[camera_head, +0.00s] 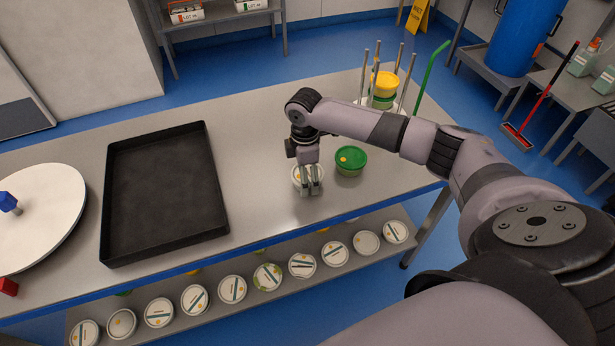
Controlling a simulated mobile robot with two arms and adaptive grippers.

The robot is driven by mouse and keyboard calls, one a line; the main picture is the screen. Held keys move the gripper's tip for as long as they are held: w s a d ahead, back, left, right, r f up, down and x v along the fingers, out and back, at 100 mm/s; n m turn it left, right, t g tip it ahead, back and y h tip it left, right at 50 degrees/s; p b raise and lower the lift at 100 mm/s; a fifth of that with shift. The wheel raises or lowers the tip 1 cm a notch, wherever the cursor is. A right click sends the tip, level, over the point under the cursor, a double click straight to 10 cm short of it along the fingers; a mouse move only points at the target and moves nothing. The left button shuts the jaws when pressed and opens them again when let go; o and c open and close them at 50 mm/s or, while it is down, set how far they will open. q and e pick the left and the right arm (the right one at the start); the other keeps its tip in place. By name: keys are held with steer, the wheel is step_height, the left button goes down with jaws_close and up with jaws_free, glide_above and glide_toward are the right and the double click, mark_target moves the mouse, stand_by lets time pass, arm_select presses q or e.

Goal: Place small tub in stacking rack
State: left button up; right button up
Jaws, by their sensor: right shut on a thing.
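A small tub with a white lid (298,181) sits at the front middle of the steel table, partly covered by the fingers. My right gripper (311,191) points down over it and is shut on it; the exact contact is hard to see. A green-lidded tub (351,158) stands just to the right, apart from the fingers. The stacking rack (363,76), with several upright metal rods, stands at the far right of the table. A yellow-topped tub (384,82) sits between its rods, above green. My left gripper is not in view.
A black tray (165,190) covers the table's left part, beside a round white disc (40,215). Several lidded tubs line the shelf (340,278) below the front edge. The table between tray and rack is mostly clear.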

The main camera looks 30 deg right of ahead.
steer(key=shift+r, duration=0.1)
steer(key=c, duration=0.6)
